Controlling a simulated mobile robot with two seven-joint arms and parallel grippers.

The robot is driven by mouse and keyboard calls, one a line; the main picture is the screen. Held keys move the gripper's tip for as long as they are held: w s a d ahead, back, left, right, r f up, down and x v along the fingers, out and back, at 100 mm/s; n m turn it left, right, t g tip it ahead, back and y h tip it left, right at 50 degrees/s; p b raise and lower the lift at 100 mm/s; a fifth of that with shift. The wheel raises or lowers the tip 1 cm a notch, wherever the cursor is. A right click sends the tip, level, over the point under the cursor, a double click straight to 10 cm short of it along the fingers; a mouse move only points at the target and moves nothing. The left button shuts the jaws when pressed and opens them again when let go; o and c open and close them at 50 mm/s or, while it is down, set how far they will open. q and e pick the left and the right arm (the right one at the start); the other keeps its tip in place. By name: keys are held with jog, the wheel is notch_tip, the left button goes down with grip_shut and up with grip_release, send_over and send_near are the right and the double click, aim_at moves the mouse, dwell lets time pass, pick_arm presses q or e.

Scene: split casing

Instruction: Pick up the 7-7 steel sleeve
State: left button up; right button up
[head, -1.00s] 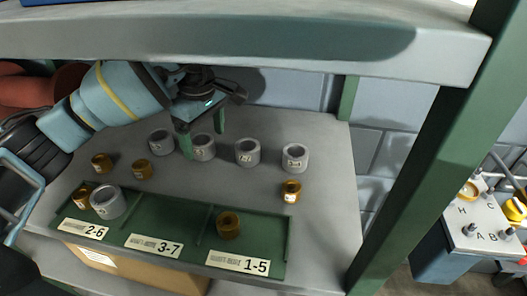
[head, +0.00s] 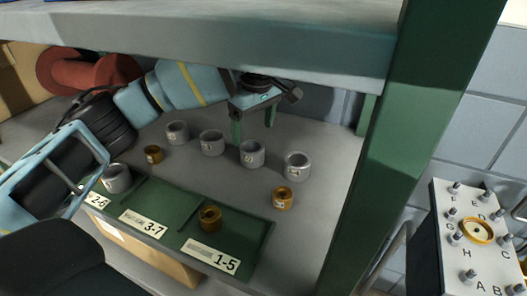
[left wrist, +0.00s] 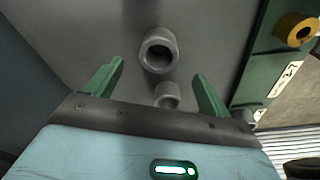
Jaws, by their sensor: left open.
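Several grey steel sleeves stand in a row on the shelf; their small labels are too blurred to read surely. The third from the left (head: 251,154) seems to carry a 7-7 label. My left gripper (head: 253,129) is open, pointing down just above and behind this sleeve in the head view. In the left wrist view, one steel sleeve (left wrist: 158,50) lies between and beyond the green fingertips (left wrist: 159,72), with a second sleeve (left wrist: 168,95) nearer the palm. No sleeve is gripped. My right gripper is not in view.
The green tray (head: 170,195) at the front has compartments labelled 3-7 and 1-5, with a brass sleeve (head: 210,217) in it. Another steel sleeve (head: 117,178) sits at its left end. A loose brass sleeve (head: 283,197) stands right. A green post (head: 375,150) and upper shelf (head: 220,50) bound the space.

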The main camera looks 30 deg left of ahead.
aim_at(252, 147)
pick_arm(q)
jog(key=shift+w+a+f+p, duration=0.1)
jog(key=shift+a+f+p, duration=0.1)
jog(key=shift+f, duration=1.75)
jog(key=shift+w+a+f+p, duration=0.1)
jog(key=shift+a+f+p, duration=0.1)
jog(key=shift+f, duration=1.75)
jog(key=c, duration=1.4)
jog(key=shift+r, duration=0.5)
jog(key=shift+c, duration=0.4)
notch_tip(252, 147, up, 3)
jog(key=shift+f+b, duration=0.15)
jog(key=shift+b, duration=0.15)
jog(key=s, duration=0.5)
jog(key=s+a+r, duration=0.1)
jog(key=s, duration=0.4)
jog(key=s+a, duration=0.1)
jog(key=s, duration=0.5)
jog(key=shift+r+b, duration=0.2)
jog(key=shift+b, duration=0.1)
